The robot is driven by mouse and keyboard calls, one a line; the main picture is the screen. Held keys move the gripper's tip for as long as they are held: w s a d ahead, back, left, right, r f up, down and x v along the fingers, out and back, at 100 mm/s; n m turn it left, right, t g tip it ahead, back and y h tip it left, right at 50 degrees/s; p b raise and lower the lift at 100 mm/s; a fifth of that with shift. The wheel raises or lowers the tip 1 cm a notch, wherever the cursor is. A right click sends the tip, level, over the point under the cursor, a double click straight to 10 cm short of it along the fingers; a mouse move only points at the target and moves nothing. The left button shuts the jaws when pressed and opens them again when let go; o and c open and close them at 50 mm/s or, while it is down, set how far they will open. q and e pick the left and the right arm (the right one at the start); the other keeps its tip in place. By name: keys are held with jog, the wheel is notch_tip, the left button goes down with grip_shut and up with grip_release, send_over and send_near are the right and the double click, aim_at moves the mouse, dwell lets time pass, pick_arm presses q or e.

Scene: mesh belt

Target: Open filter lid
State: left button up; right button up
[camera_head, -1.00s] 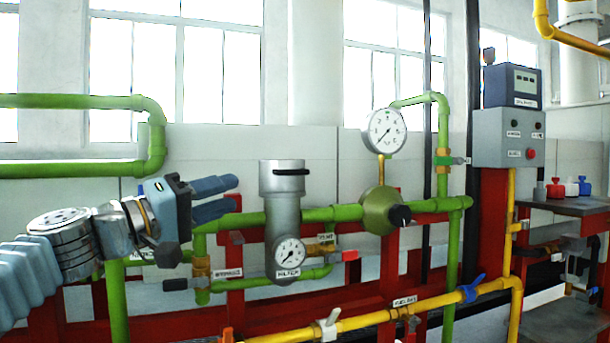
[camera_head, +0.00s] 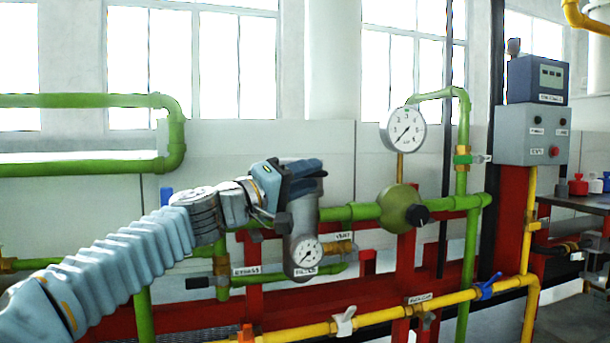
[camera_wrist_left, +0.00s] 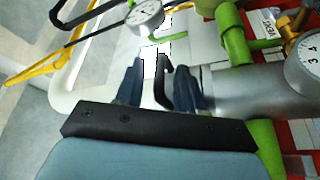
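The grey filter housing (camera_head: 304,225) stands on the green pipe line, with a round gauge on its lower front. My left gripper (camera_head: 298,178) is at the top of the filter and hides most of its lid in the head view. In the left wrist view, the dark fingers (camera_wrist_left: 160,88) are apart. The black lid handle (camera_wrist_left: 163,72) shows in the gap between them, apparently not clamped. The grey filter body (camera_wrist_left: 247,92) lies to the right of the fingers there. My right gripper is not in view.
A large gauge (camera_head: 402,130) and an olive-green regulator (camera_head: 398,208) stand right of the filter. A yellow pipe (camera_head: 380,315) runs below in front. A grey control box (camera_head: 532,135) is at the right. Green pipes (camera_head: 80,168) run at the left.

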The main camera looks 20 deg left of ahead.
pick_arm(q)
grip_shut()
jog(key=shift+r, duration=0.1)
